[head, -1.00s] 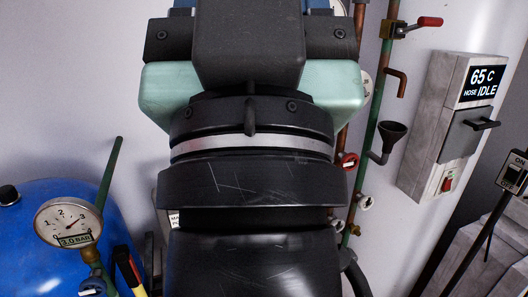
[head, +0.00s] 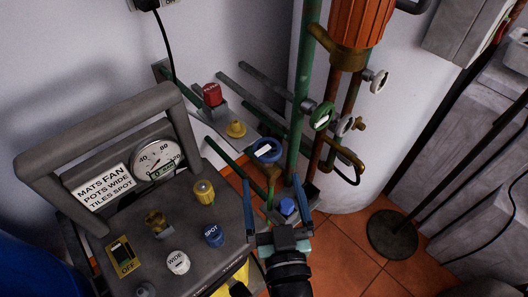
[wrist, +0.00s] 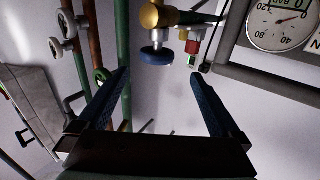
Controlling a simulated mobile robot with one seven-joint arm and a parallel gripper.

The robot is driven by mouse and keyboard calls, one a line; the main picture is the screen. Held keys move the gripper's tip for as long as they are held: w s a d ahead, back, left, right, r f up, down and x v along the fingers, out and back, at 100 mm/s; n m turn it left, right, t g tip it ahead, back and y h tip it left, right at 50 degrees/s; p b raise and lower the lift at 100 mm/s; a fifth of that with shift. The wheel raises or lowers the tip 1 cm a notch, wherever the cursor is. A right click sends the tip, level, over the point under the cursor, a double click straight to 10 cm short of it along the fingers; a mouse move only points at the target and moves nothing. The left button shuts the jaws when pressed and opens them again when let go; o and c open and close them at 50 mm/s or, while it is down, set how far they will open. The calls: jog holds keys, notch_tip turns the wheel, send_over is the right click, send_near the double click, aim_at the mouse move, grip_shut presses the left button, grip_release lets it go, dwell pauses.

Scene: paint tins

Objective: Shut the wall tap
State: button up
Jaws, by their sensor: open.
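A blue handwheel (head: 266,150) sits on a brass fitting (head: 271,172) by the wall. In the wrist view a blue handwheel (wrist: 158,55) under a brass body lies between and beyond my fingers. It looks like a tap, but I cannot tell for sure that it is the wall tap, as other handwheels are near. My gripper (head: 272,182) is open and empty, its fingers reaching towards the blue wheel. In the wrist view my gripper (wrist: 156,72) has its two blue fingers wide apart, not visibly touching anything.
A green handwheel (head: 322,117) and a white one (head: 379,80) are on the pipes to the right. A grey panel (head: 215,262) with several knobs and a gauge (head: 157,160) stands at the left. A red button (head: 212,93) is at the back. The tiled floor (head: 345,235) shows at right.

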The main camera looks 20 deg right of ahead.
aim_at(266, 141)
jog(key=p+x, duration=0.1)
jog(key=x, duration=0.7)
jog(key=f+p+x, duration=0.1)
jog(key=x, duration=0.3)
jog(key=shift+w+d+f+p, duration=0.1)
jog(key=shift+d+p, duration=0.25)
jog(key=shift+d, duration=0.05)
jog(key=c, duration=1.3)
